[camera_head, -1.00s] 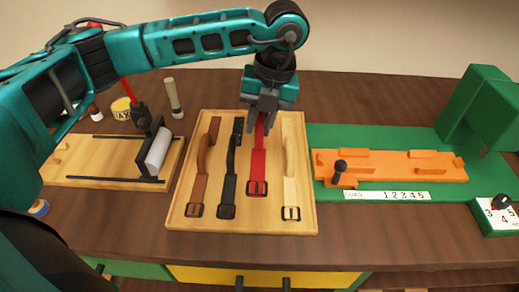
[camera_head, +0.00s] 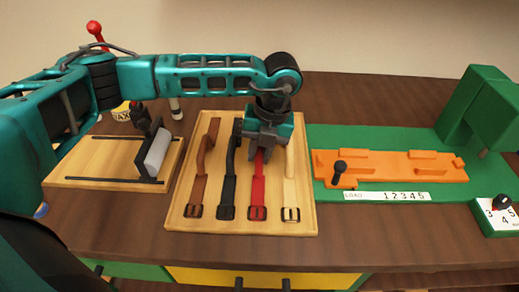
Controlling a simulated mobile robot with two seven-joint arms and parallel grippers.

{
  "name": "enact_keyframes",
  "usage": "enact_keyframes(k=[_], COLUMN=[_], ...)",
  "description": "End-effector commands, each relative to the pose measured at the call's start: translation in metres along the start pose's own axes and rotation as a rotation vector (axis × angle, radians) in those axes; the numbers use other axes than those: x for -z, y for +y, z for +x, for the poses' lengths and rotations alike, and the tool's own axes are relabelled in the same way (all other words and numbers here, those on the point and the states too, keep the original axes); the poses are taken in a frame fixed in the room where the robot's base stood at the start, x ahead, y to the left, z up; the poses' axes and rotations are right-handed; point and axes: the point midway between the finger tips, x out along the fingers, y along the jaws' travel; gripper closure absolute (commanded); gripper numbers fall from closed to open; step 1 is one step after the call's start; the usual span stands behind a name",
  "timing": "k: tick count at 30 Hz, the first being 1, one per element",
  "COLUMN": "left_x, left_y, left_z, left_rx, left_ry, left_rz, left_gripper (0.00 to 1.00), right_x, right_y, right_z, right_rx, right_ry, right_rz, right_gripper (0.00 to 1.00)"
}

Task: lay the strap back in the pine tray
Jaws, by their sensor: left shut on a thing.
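The pine tray (camera_head: 180,216) lies in the middle of the bench. Four straps are not all alike: a brown strap (camera_head: 202,165), a black strap (camera_head: 230,175), a red strap (camera_head: 258,188) and a cream strap (camera_head: 290,185) lie side by side in it, buckles toward the front edge. My left gripper (camera_head: 259,157) is over the tray, shut on the upper part of the red strap. The strap's buckle end lies on the tray floor. The gripper hides the strap's far end. My right gripper is not in view.
On the left is a wooden board with a roller (camera_head: 157,152) and dark rails. On the right is a green base with an orange fixture (camera_head: 400,165) and a black knob. A dial box (camera_head: 497,214) stands far right.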

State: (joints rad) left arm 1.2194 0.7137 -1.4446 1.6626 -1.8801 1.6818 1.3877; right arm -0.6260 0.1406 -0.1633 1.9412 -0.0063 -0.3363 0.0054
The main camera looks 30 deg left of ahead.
Motion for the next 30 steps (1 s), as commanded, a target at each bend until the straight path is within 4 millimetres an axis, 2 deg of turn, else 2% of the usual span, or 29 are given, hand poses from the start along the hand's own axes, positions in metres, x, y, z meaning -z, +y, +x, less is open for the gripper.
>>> enact_keyframes(k=[1,9,19,23,30], left_x=[0.0,0.0,0.0,-0.001,-0.001], left_y=[0.0,0.0,0.001,0.0,0.0], left_z=[0.002,0.001,-0.007,-0.027,-0.081], left_rx=[0.0,-0.001,0.001,0.003,0.003], left_ry=[0.0,0.001,-0.001,-0.003,-0.004], left_rz=[0.0,0.0,0.0,0.0,0.001], left_gripper=[0.75,0.52,0.52,0.52,0.52], right_x=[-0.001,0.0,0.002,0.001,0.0], right_y=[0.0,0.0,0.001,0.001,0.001], right_z=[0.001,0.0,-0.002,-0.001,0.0], right_rx=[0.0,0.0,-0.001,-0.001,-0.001], right_ry=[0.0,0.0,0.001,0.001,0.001], right_rz=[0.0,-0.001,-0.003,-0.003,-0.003], right_gripper=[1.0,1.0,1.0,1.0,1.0])
